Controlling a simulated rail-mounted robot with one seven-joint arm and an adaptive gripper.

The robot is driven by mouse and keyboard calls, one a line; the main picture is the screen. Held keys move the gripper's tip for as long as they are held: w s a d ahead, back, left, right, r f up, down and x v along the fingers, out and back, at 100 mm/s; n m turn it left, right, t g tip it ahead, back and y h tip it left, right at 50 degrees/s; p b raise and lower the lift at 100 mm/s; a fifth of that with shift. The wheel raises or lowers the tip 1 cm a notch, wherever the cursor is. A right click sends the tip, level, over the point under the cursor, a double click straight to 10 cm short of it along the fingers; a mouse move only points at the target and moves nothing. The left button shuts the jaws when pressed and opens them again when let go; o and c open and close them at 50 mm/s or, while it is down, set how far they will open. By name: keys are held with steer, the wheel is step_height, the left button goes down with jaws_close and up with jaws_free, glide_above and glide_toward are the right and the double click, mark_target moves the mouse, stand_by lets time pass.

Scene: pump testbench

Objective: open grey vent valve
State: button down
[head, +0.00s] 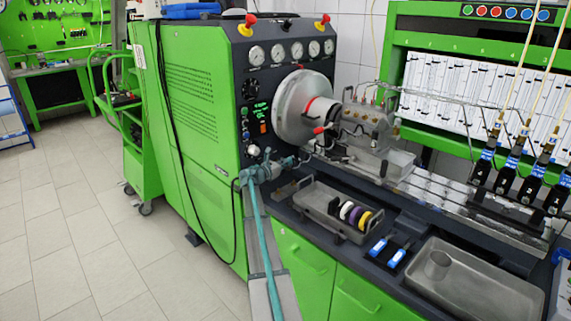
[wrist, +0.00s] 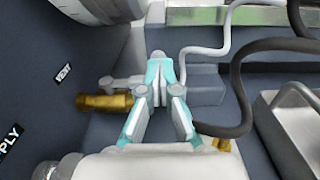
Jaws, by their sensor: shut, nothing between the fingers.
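The vent valve shows in the wrist view as a brass body (wrist: 104,102) with a grey lever-like part (wrist: 122,82) just behind it, beside a VENT label (wrist: 63,73) on the dark panel. My gripper (wrist: 166,66) has its teal fingertips together, with nothing between them. It is just right of the brass body and the grey part. Its left finger overlaps their right ends, so I cannot tell whether they touch. In the head view my gripper (head: 300,161) is small, beside the front of the green bench; the valve cannot be made out there.
A partly cut SUPPLY label (wrist: 10,142) is at the left. A black hose (wrist: 238,85) and a grey hose (wrist: 222,50) curve close on the right. A metal tray (wrist: 298,125) stands farther right. In the head view, a tray with coloured rings (head: 318,205) lies right of my arm.

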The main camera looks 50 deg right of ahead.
steer(key=shift+s+d+r, duration=0.1)
steer(key=shift+s+d, duration=0.1)
